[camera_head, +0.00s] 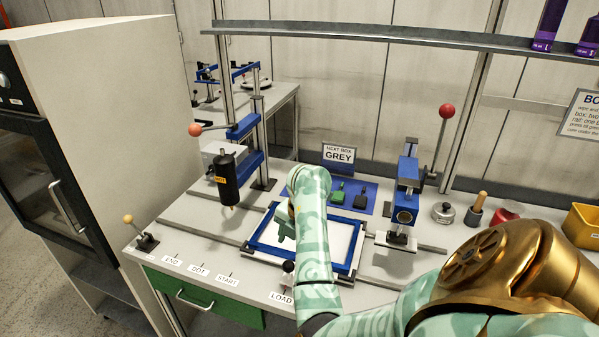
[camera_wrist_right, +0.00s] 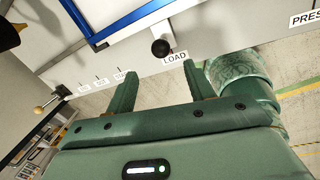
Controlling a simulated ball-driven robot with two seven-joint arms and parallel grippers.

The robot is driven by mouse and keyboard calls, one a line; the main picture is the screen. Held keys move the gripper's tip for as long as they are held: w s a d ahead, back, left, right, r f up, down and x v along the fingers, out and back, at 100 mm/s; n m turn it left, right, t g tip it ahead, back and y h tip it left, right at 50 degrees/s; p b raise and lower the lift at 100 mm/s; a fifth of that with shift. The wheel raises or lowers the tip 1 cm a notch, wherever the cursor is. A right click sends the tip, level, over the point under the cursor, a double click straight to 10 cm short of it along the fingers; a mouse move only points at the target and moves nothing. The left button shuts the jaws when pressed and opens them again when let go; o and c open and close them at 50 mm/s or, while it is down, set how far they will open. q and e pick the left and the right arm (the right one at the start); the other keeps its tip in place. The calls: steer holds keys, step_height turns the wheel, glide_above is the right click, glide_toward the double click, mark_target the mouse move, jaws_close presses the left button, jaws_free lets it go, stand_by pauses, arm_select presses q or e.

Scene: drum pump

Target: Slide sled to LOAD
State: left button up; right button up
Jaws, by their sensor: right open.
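The sled is a blue rectangular frame (camera_head: 262,247) around a white plate, on rails across the bench, partly hidden by my right arm. A black knob (camera_head: 288,267) stands at its front edge, close to the LOAD label (camera_head: 281,298). In the right wrist view the knob (camera_wrist_right: 160,47) lies just beyond the fingertips, roughly in line with the gap, apart from both fingers. The LOAD label (camera_wrist_right: 174,57) is right beside it. My right gripper (camera_wrist_right: 163,82) is open and empty; in the head view it (camera_head: 283,232) hangs over the sled's left part. My left gripper is not in view.
END (camera_head: 171,260), DOT and START labels run left along the front edge. A black dispenser (camera_head: 226,180) hangs from a blue stand at the left. A blue press (camera_head: 406,205) stands right of the sled. A small lever (camera_head: 129,220) stands at the left corner.

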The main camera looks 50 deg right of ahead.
steer(key=r+p, duration=0.1)
steer(key=r, duration=0.1)
steer(key=s+r+p, duration=0.1)
steer(key=r, duration=0.2)
steer(key=shift+d, duration=0.1)
steer(key=shift+f, duration=0.1)
